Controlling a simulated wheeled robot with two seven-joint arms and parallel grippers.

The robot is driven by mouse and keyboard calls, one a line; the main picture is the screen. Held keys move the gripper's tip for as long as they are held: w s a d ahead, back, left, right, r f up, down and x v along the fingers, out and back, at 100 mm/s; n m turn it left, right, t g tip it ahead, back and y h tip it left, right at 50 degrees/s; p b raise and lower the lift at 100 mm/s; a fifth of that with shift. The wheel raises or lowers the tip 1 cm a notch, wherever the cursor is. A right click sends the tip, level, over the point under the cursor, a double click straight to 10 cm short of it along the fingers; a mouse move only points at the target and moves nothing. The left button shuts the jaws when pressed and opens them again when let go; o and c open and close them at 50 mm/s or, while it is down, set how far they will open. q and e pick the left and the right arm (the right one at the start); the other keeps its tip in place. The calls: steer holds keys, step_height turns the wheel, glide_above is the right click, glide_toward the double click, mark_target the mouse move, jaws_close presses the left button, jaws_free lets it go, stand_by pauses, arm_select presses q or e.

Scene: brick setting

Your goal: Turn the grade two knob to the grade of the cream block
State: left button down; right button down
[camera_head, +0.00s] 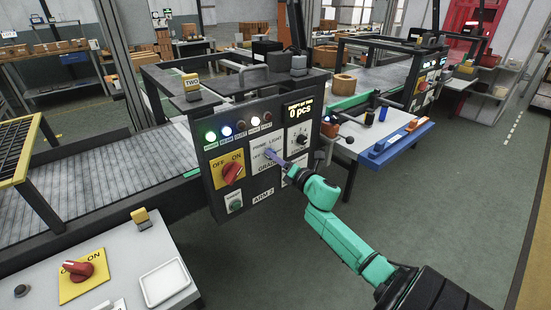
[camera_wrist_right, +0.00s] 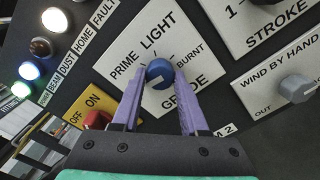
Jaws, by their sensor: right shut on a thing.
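The grade two knob (camera_wrist_right: 159,72) is a round blue knob on a white plate marked PRIME, LIGHT and BURNT. It carries a pale mark, but I cannot tell which grade that points to. In the head view the grade plate (camera_head: 258,163) is on the front of the dark control box. My right gripper (camera_head: 276,157) reaches it from the lower right. In the right wrist view its purple fingers (camera_wrist_right: 158,82) are on both sides of the knob, shut on it. I cannot pick out a cream block for certain. My left gripper is not in view.
A red OFF/ON switch (camera_head: 232,173) is left of the grade plate. A grey WIND BY HAND knob (camera_wrist_right: 297,88) and a STROKE dial are close by on the right. A white tray (camera_head: 165,282) lies on the front-left table. A blue-edged table (camera_head: 397,146) stands right of the box.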

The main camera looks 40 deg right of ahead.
steer(key=m+p, duration=0.8)
steer(key=m, duration=1.3)
steer(key=shift+f, duration=0.1)
stand_by(0.4)
steer(key=shift+c, duration=2.1)
jaws_free()
steer(key=shift+s, duration=0.15)
